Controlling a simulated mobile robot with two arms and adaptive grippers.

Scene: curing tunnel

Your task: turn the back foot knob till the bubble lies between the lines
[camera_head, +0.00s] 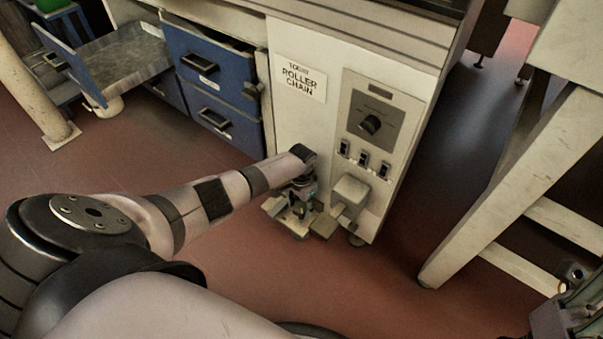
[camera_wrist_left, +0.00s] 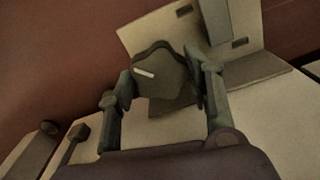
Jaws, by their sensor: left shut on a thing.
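In the left wrist view a dark lobed knob (camera_wrist_left: 165,80) with a short white line on its face sits between the two fingers of my left gripper (camera_wrist_left: 159,74). The fingers are shut on it, one on each side. In the head view my left gripper (camera_head: 299,196) is low at the front of the pale cabinet, partly hidden by its own wrist. The knob cannot be made out there. No bubble or level lines can be made out in either view. Part of what looks like my right gripper (camera_head: 574,296) shows at the bottom right corner; its fingers are unclear.
The pale cabinet (camera_head: 300,128) carries a "roller chain" sign (camera_head: 299,80) and a control panel (camera_head: 378,115) with a dial and switches. A grey box (camera_head: 350,192) juts out beside my left gripper. Blue drawers (camera_head: 208,70) stand left; a pale frame leg (camera_head: 480,215) stands right.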

